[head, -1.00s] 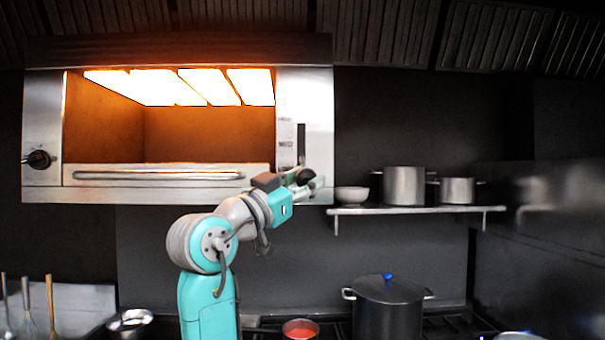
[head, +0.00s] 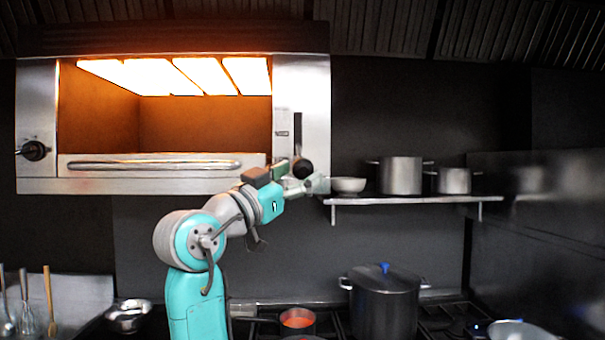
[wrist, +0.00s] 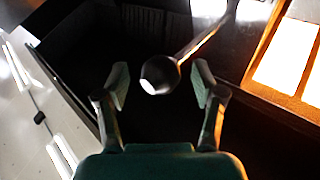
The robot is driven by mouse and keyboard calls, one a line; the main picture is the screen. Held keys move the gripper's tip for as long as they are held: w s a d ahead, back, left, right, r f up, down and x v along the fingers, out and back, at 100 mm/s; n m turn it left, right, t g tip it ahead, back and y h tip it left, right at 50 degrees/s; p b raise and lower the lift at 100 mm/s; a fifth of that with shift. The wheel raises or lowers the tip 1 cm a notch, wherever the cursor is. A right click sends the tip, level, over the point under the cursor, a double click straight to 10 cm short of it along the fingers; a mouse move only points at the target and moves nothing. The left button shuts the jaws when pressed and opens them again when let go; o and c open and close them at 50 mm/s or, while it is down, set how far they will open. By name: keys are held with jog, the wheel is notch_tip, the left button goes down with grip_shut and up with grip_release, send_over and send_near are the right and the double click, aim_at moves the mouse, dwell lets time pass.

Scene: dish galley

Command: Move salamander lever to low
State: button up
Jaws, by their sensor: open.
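The salamander (head: 165,185) is the steel grill with a glowing top at the upper left. On its right panel is a dark upright slot (head: 298,130) with small labels beside it. The lever's round dark knob (head: 302,168) shows at the lower part of the slot. My gripper (head: 312,184) is just below and in front of the knob, partly overlapping it in view. In the wrist view, my gripper (wrist: 161,87) is open, with the lever knob (wrist: 158,74) between and slightly beyond its fingertips. No finger visibly touches it. The low label cannot be made out.
A wall shelf (head: 420,200) with a bowl (head: 348,185) and two pots (head: 401,175) is close to my gripper's right. A lidded pot (head: 384,305) and a pan of red sauce (head: 298,321) stand on the stove below. A control knob (head: 34,151) is on the salamander's left panel.

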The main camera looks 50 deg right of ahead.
jog(key=v, duration=1)
jog(key=shift+s+f, duration=0.1)
jog(key=shift+s, duration=0.05)
